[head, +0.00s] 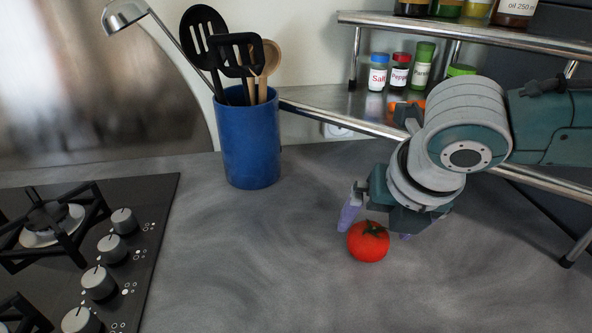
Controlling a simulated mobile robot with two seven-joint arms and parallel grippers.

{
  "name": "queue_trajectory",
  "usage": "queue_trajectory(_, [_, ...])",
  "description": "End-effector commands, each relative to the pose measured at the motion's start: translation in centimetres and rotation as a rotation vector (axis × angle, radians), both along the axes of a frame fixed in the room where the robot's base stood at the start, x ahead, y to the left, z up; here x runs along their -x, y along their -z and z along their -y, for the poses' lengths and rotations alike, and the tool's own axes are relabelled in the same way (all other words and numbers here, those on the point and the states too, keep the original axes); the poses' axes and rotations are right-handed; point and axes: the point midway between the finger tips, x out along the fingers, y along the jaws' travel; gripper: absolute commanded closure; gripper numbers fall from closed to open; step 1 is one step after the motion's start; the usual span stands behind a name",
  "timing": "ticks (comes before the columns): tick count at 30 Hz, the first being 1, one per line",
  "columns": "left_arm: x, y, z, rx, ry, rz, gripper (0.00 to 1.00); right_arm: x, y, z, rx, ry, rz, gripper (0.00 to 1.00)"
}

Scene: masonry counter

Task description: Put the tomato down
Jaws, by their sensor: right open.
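A red tomato (367,246) with a green stem sits on the grey counter (250,265), right of the middle in the head view. My right gripper (376,224) comes in from the right and is just above and behind the tomato. Its jaws are open, with one purple-tipped finger to the left of the tomato and the other partly hidden behind it on the right. Whether a finger touches the tomato I cannot tell. My left gripper is not in view.
A blue utensil holder (249,140) with ladle and spatulas stands at the back. A black gas hob (150,215) with several knobs is at left. A metal shelf (330,106) with spice jars (399,74) is behind my right arm. The counter around the tomato is clear.

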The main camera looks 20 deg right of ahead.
Motion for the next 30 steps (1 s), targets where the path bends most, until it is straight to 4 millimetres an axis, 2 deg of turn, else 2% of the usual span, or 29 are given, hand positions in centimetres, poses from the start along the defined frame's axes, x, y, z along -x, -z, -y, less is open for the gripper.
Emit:
queue_trajectory(3, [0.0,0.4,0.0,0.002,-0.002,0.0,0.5,-0.2,2.3,0.1,0.0,0.003,-0.004,0.0])
queue_trajectory(6, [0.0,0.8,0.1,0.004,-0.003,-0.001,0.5,-0.7,3.5,0.2,0.0,0.002,-0.001,0.0])
queue_trajectory(16, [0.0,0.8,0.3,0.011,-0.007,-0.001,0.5,-1.1,4.0,0.3,0.0,0.0,-0.001,0.0])
queue_trajectory(30, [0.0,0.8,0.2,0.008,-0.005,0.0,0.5,-1.0,4.0,0.3,-0.001,0.001,-0.001,0.52])
